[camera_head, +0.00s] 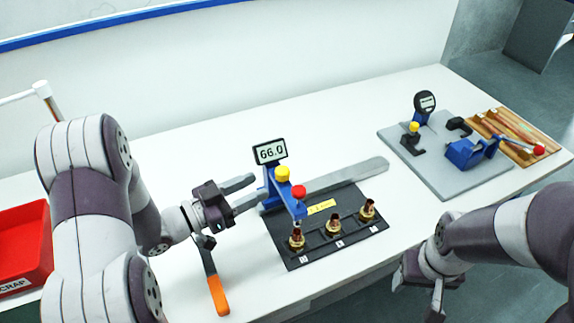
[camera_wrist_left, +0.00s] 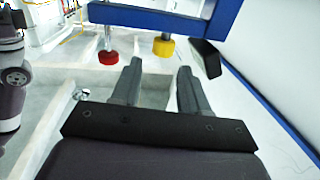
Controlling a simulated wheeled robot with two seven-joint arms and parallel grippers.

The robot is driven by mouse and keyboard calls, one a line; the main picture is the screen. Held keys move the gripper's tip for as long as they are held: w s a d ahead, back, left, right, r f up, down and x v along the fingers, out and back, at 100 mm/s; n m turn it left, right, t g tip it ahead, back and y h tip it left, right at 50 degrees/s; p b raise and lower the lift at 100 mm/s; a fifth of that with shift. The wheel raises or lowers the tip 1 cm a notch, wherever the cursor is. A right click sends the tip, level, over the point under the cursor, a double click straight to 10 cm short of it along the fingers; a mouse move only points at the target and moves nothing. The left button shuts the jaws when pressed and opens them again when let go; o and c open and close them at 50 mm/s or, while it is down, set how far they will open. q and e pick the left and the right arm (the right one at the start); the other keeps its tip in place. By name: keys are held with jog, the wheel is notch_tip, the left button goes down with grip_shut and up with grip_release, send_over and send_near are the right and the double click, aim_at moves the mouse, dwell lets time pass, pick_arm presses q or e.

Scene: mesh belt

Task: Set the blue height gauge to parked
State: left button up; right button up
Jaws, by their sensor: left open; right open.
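The blue height gauge (camera_head: 285,196) stands at the left part of a grey rail (camera_head: 350,178), behind a black fixture plate. Its display (camera_head: 270,151) reads 66.0. It carries a yellow knob (camera_head: 282,173) and a red knob (camera_head: 298,191), its arm reaching over the leftmost brass fitting (camera_head: 297,238). In the left wrist view the red knob (camera_wrist_left: 107,58) and yellow knob (camera_wrist_left: 164,48) show beyond the fingers. My left gripper (camera_head: 256,188) is open and empty, just left of the gauge. My right gripper (camera_head: 418,290) is low at the right, away from the gauge, open.
The black plate (camera_head: 290,258) holds three brass fittings and a yellow label (camera_head: 321,206). An orange-handled tool (camera_head: 218,292) lies below my left wrist. A grey board (camera_head: 440,185) with a dial gauge (camera_head: 424,103) and a wooden tray (camera_head: 525,148) are at the right. A red scrap bin (camera_head: 25,245) is at left.

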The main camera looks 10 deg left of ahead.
aim_at(288, 170)
pick_arm(q)
jog(key=p+x, duration=0.2)
jog(key=x, duration=0.8)
jog(key=shift+w+f, duration=0.1)
jog(key=shift+w, duration=0.25)
grip_shut()
jog(key=shift+d, duration=0.1)
